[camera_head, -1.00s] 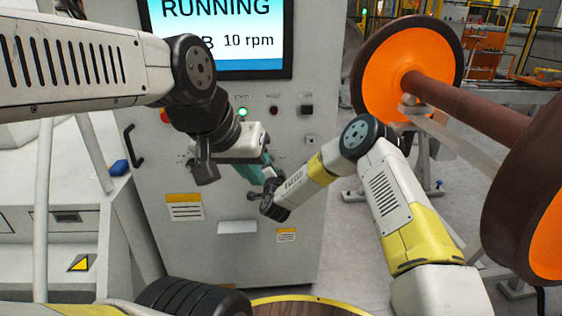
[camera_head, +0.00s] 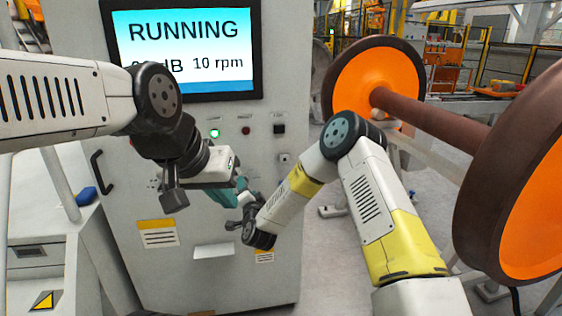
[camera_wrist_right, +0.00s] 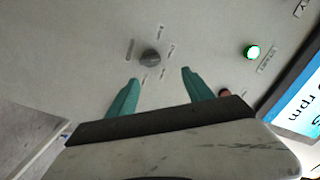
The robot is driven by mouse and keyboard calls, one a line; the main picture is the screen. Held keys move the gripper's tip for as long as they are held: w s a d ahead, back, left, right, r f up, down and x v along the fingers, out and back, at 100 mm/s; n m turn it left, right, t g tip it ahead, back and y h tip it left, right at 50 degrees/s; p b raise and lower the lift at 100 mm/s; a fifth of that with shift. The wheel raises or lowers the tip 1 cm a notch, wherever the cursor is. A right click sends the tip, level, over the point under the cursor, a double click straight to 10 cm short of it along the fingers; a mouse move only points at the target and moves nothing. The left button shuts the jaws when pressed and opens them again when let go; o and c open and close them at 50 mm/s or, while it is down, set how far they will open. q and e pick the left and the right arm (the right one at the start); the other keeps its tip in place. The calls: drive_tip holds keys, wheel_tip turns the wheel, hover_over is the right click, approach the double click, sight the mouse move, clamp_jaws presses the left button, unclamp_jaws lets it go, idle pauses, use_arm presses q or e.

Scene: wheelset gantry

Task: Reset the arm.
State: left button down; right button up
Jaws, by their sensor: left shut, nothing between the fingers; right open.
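My left arm comes in from the left, and its gripper (camera_head: 238,195) has teal fingers close in front of the grey cabinet (camera_head: 200,285). They look shut with nothing between them, though they are small and partly overlapped here. My right arm comes in from the right and bends down to a dark wrist beside the left gripper. In the right wrist view my right gripper (camera_wrist_right: 160,74) is open and empty. Its two teal fingers point at the panel, with a dark round knob (camera_wrist_right: 151,58) ahead between them. In the head view the right fingertips are hard to make out.
The cabinet's screen (camera_head: 185,48) reads RUNNING and 10 rpm, above a lit green button (camera_head: 214,133). A wheelset with orange wheel faces (camera_head: 350,88) and a brown axle (camera_head: 440,120) stands at the right. The two arms are close together near the panel.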

drive_tip(key=d+r+n+g+y, duration=0.1)
drive_tip(key=d+r+n+g, duration=0.3)
drive_tip(key=r, duration=0.8)
drive_tip(key=s+d+r+n+g+h, duration=0.1)
drive_tip(key=s+d+r+n, duration=0.1)
drive_tip(key=s+d+r, duration=0.3)
drive_tip(key=s+d+r+n, duration=0.1)
drive_tip(key=s+d+r, duration=0.2)
drive_tip(key=d, duration=0.4)
drive_tip(key=s+d+g+h, duration=0.1)
drive_tip(key=s+d, duration=0.5)
drive_tip(key=s, duration=0.3)
drive_tip(key=s+d+r+g+h, duration=0.1)
drive_tip(key=s+d, duration=0.4)
drive_tip(key=s, duration=0.5)
drive_tip(key=s+d+n+g+h, duration=0.1)
drive_tip(key=s+d+g, duration=0.2)
drive_tip(key=s+d, duration=0.3)
drive_tip(key=s, duration=0.4)
drive_tip(key=shift+s+d+r+h, duration=0.15)
drive_tip(key=shift+d+r+h, duration=0.15)
drive_tip(key=shift+r, duration=0.05)
